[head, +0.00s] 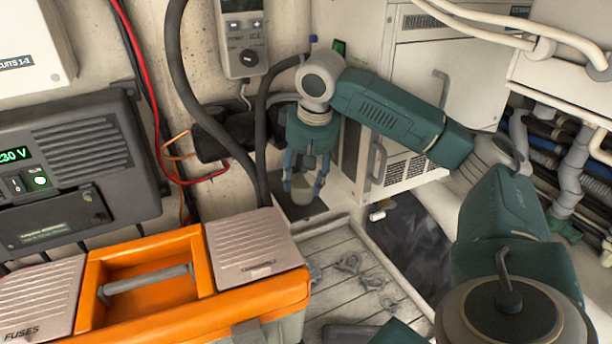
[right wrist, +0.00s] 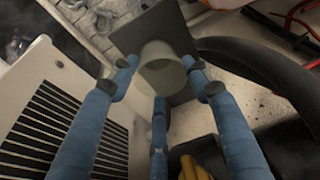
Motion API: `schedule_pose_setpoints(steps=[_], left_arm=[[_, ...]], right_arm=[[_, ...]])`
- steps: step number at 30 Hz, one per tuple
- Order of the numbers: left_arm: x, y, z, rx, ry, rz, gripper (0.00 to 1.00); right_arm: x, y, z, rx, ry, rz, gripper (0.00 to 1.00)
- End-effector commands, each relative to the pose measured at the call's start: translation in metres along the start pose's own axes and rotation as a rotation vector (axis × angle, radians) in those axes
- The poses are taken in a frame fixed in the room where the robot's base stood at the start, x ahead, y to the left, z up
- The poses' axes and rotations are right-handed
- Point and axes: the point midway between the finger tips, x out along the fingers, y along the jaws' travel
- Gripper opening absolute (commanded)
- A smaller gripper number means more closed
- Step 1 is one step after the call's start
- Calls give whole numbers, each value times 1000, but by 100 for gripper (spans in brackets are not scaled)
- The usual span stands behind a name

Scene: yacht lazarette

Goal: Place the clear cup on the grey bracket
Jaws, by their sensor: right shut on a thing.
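The clear cup (head: 302,189) is a small translucent, pale grey-green cup, held upright between the blue fingers of my right gripper (head: 304,184). In the right wrist view the fingers (right wrist: 160,85) close around the cup (right wrist: 164,69). The grey bracket (head: 312,211) is a dark flat plate by the wall, directly below the cup; it also shows in the right wrist view (right wrist: 140,38) behind the cup. I cannot tell whether the cup's base touches the plate. My left gripper is not in view.
An orange toolbox (head: 150,295) with grey lids stands at the front left. A thick black hose (head: 262,130) runs close beside the gripper on the left. A white vented cabinet (head: 400,165) stands to the right. Grey slatted flooring (head: 350,260) lies in front of the bracket.

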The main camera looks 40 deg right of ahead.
Motion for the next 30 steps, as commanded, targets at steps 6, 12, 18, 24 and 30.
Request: schedule_pose_setpoints(steps=[6,12,18,24,30], left_arm=[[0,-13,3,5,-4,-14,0],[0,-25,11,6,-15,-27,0],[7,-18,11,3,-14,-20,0],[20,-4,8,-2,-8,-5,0],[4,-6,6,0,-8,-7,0]], right_arm=[[3,-1,2,-3,-8,0,67],[2,-1,2,-3,-6,0,67],[-12,-2,1,-3,-2,-3,67],[-55,-2,0,-3,3,-6,67],[-101,0,-1,-2,-1,0,67]])
